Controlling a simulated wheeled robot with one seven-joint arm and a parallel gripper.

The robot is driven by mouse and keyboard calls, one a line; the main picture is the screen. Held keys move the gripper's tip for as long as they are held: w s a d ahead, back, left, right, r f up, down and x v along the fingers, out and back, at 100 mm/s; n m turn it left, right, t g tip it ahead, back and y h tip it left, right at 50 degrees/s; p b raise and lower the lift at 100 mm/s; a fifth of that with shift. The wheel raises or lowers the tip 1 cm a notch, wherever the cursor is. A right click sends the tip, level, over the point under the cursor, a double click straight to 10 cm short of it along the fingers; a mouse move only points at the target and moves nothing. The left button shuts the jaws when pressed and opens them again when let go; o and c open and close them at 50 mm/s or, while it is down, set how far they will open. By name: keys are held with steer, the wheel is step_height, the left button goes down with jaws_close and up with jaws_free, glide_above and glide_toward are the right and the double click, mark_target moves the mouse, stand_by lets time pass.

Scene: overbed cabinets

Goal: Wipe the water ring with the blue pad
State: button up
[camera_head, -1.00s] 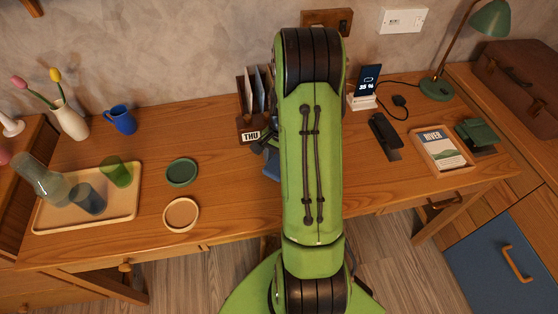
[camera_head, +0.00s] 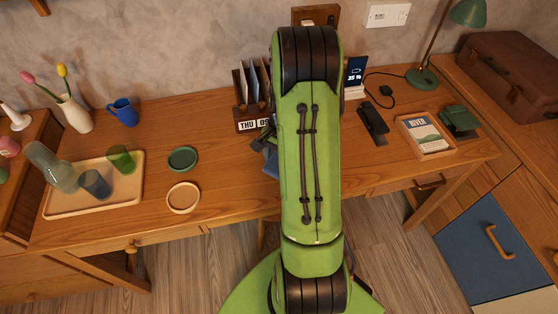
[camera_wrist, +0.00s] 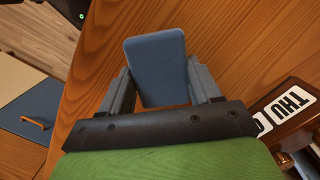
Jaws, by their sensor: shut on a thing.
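The blue pad (camera_wrist: 157,68) is held between the two grey fingers of my gripper (camera_wrist: 160,82) in the wrist view, above the wooden desk. In the head view, only a bit of the blue pad (camera_head: 271,162) shows at the left side of my green arm, below the day calendar. My arm hides most of the gripper there. Whether the pad touches the desk, I cannot tell. I do not see the water ring in either view; my arm covers the middle of the desk.
The calendar and card holder (camera_head: 246,122) stand just behind the pad. Left are a green coaster (camera_head: 183,160), a pale coaster (camera_head: 183,197) and a tray (camera_head: 60,208) with glassware. Right are a phone stand (camera_head: 354,90), a black object (camera_head: 374,122) and a book tray (camera_head: 425,148).

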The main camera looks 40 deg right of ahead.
steer(key=shift+r+p, duration=1.95)
steer(key=shift+r, duration=0.75)
